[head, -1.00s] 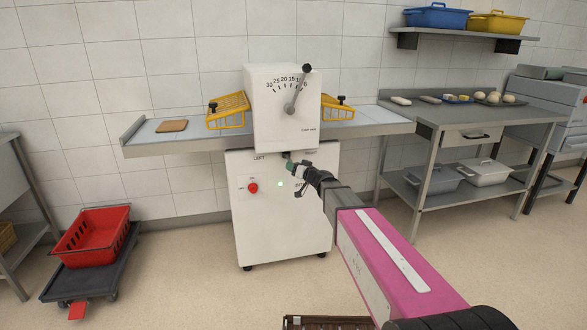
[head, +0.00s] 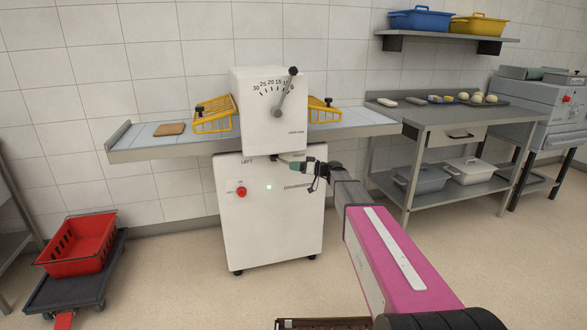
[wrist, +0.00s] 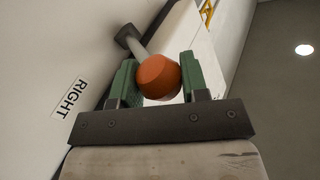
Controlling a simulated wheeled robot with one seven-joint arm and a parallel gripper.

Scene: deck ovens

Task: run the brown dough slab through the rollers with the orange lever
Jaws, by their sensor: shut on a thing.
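The brown dough slab (head: 170,128) lies flat on the left belt table of the white sheeter (head: 270,205), short of the left yellow guard (head: 214,114). The rollers are hidden behind the housing. The orange lever (wrist: 159,76) shows its round knob and grey rod in the wrist view. My gripper (head: 301,167) is at the front of the machine below the housing. In the wrist view my gripper's green fingers (wrist: 157,80) are shut on the orange knob, with the RIGHT label beside it.
A dial with a grey handle (head: 283,93) is on the housing above my gripper. A red button (head: 241,191) and a green light are on the cabinet. A steel table (head: 440,120) with dough pieces stands at right; a red crate (head: 78,243) on a dolly is at left.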

